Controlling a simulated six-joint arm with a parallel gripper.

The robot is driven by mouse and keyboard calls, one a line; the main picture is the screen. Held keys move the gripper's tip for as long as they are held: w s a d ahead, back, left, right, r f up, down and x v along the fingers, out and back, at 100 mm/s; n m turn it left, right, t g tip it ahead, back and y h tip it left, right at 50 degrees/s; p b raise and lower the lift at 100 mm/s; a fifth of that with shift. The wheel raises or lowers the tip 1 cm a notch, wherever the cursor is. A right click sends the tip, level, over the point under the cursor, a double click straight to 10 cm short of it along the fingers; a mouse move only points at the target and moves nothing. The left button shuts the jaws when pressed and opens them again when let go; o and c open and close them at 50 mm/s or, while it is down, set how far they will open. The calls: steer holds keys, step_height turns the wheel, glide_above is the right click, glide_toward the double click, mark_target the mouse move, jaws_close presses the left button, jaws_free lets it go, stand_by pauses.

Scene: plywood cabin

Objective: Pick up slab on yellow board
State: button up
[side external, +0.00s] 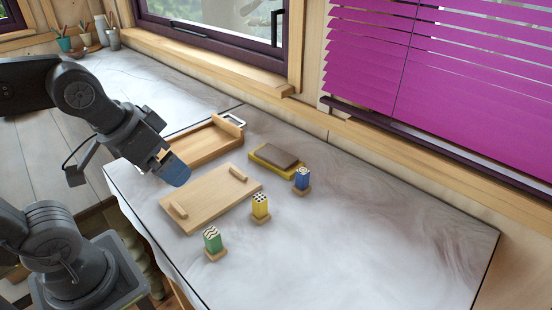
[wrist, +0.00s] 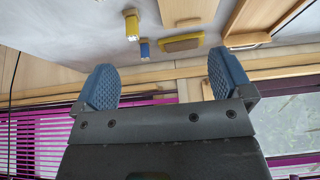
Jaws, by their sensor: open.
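The slab (side external: 277,155) is a flat brown block lying on the yellow board (side external: 259,165), near the back of the marble counter. In the wrist view the slab (wrist: 181,44) and the yellow board (wrist: 196,36) show small and far off, beyond the fingers. My gripper (side external: 177,172) is above the counter at the left of the wooden tray, well apart from the slab. In the wrist view my gripper (wrist: 160,85) has its two blue fingers spread wide, with nothing between them.
A wooden tray with two handles (side external: 205,198) lies between my gripper and the slab. Behind it is an open wooden box (side external: 207,146). Green (side external: 212,239), yellow (side external: 261,205) and blue (side external: 302,178) patterned blocks stand on small wooden bases. The counter's right side is clear.

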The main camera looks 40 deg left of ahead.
steer(key=w+r+m+g, duration=0.2)
steer(key=w+r+m, duration=0.25)
steer(key=w, duration=0.35)
steer(key=m+g, duration=0.4)
steer(key=m, duration=0.9)
glide_above(276, 155)
step_height(276, 155, down, 8)
steer(key=f, duration=0.1)
step_height(276, 155, down, 13)
steer(key=shift+f, duration=0.1)
steer(key=shift+c, duration=0.4)
steer(key=c, duration=1.1)
steer(key=shift+o, duration=0.2)
steer(key=shift+r, duration=0.25)
